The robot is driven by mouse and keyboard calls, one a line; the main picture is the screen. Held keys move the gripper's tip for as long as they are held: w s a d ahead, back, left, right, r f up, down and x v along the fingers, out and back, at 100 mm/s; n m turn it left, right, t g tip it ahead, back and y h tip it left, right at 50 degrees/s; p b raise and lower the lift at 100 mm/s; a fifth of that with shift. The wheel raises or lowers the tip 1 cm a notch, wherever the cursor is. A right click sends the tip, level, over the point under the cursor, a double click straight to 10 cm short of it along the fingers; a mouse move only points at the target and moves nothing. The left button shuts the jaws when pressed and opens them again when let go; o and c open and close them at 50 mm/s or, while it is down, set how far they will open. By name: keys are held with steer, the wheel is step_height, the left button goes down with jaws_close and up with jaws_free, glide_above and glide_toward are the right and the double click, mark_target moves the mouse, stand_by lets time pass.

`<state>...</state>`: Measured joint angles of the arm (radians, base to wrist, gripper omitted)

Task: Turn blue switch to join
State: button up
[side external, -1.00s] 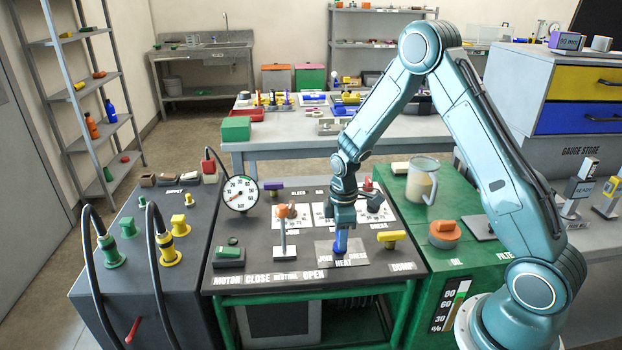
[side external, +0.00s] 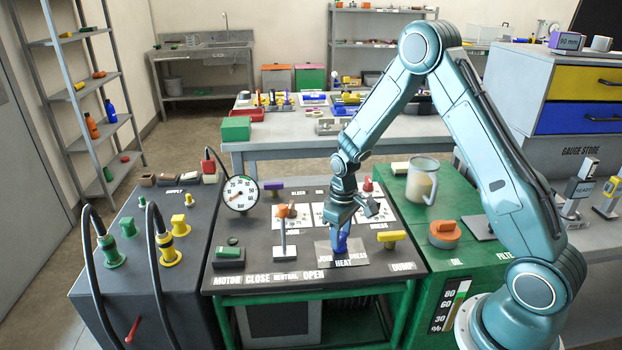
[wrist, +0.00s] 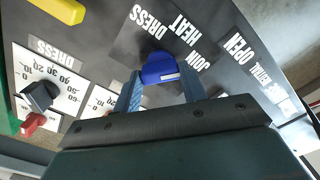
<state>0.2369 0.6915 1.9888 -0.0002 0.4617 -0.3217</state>
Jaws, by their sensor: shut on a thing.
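The blue switch (side external: 342,243) stands on a grey plate on the cart's dark top, with JOIN to its left, HEAT in front and DRESS to its right. In the wrist view the blue switch (wrist: 159,68) shows between the fingers, with a pale mark on its near side. I cannot tell exactly which label it points to. My gripper (side external: 343,232) reaches down over the switch and is shut on it; its two fingers flank the switch in the wrist view (wrist: 161,88). The gripper hides part of the switch's top in the side view.
A lever with an orange knob (side external: 282,211) stands left of the switch. A yellow knob (side external: 391,235) sits to the right, near DRESS and DUMP. A round pressure gauge (side external: 240,193) stands at the back left. A red knob (side external: 367,185) is behind my gripper.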

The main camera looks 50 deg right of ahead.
mark_target(341, 237)
steer(key=shift+m, duration=1)
steer(key=o, duration=1)
steer(key=shift+r, duration=0.1)
steer(key=shift+r, duration=6.85)
steer(key=shift+r, duration=0.1)
